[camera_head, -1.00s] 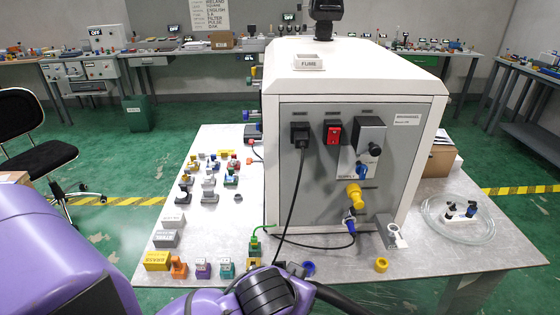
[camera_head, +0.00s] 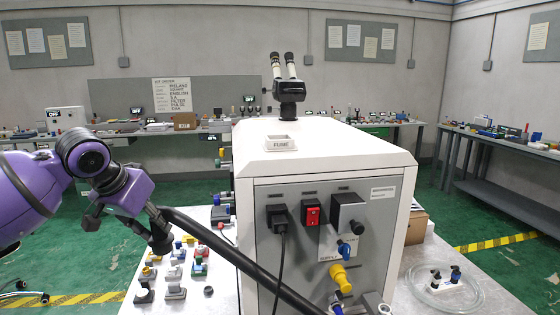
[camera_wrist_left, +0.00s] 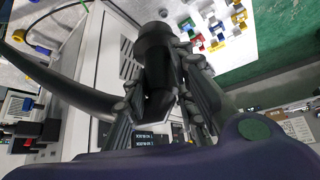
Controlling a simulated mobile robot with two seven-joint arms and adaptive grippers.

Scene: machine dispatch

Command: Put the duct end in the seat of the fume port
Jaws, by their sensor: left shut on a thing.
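The fume port (camera_head: 281,142) is a small white square frame labelled FUME on top of the white machine (camera_head: 330,160). Its seat looks empty. My left gripper (camera_head: 156,226) is left of the machine, lower than the port in the picture, and shut on the black duct end. In the left wrist view, the thick black duct end (camera_wrist_left: 155,60) lies between the two fingers (camera_wrist_left: 160,95). The black duct (camera_head: 240,258) runs from the gripper down to the right, across the machine's front. My right gripper is out of view.
Plugs, a red switch (camera_head: 311,214) and a yellow fitting (camera_head: 340,277) are on the front panel. Several small coloured parts (camera_head: 178,262) lie on the table left. A clear dish (camera_head: 440,290) is at right.

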